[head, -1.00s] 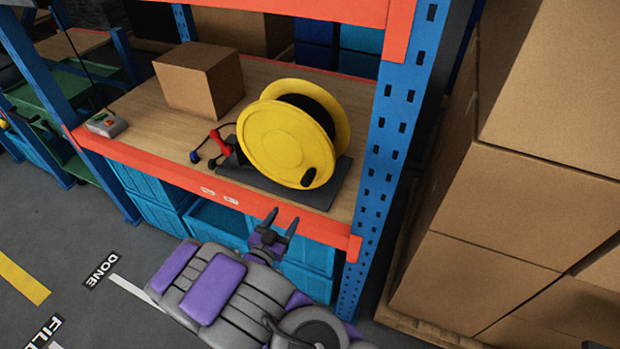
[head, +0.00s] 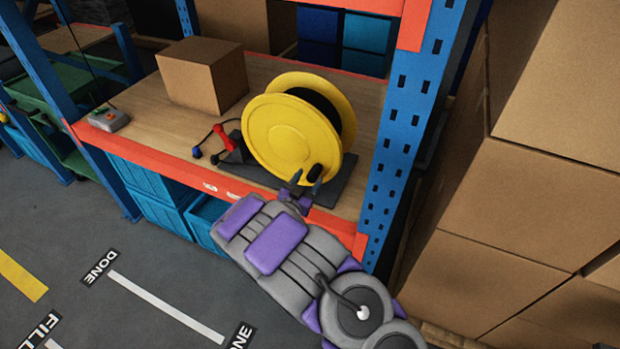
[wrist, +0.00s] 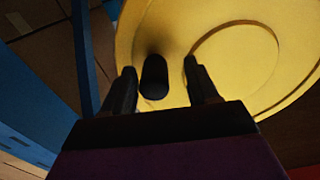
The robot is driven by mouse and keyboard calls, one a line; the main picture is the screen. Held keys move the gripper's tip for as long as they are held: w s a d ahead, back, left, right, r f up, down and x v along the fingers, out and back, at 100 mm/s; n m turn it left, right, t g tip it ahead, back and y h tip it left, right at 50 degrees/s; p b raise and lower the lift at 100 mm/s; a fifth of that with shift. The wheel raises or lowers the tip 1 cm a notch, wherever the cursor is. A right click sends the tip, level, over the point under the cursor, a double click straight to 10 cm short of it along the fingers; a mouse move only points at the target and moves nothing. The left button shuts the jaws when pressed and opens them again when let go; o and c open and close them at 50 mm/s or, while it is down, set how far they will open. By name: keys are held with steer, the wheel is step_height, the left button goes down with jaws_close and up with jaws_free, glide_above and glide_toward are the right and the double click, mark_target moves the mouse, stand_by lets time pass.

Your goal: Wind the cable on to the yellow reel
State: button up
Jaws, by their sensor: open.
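The yellow reel (head: 285,138) stands upright on a dark base plate (head: 338,188) on the wooden shelf, with black cable (head: 318,102) wound between its flanges. A black crank handle (head: 315,172) sticks out low on the right of its front face. A cable end with red and blue parts (head: 222,138) lies left of the reel. My gripper (head: 307,181) is open at the handle. In the wrist view the black handle (wrist: 154,77) shows between the two fingers (wrist: 160,85), closer to the left one. I cannot tell whether a finger touches it.
A cardboard box (head: 203,76) stands behind the reel to the left. A grey control box (head: 109,119) sits at the shelf's left end. A blue upright post (head: 405,130) and stacked cartons (head: 500,220) bound the right side. Blue crates (head: 150,195) sit below the orange beam.

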steer(key=shift+w+d, duration=0.35)
steer(key=shift+w, duration=0.15)
steer(key=shift+w+d+r, duration=0.15)
steer(key=shift+w+d, duration=0.25)
steer(key=shift+d, duration=0.2)
steer(key=shift+a, duration=0.2)
steer(key=shift+c, duration=0.3)
steer(key=shift+a, duration=0.25)
steer(key=c, duration=0.3)
steer(key=shift+d, duration=0.25)
steer(key=c, duration=0.5)
jaws_close()
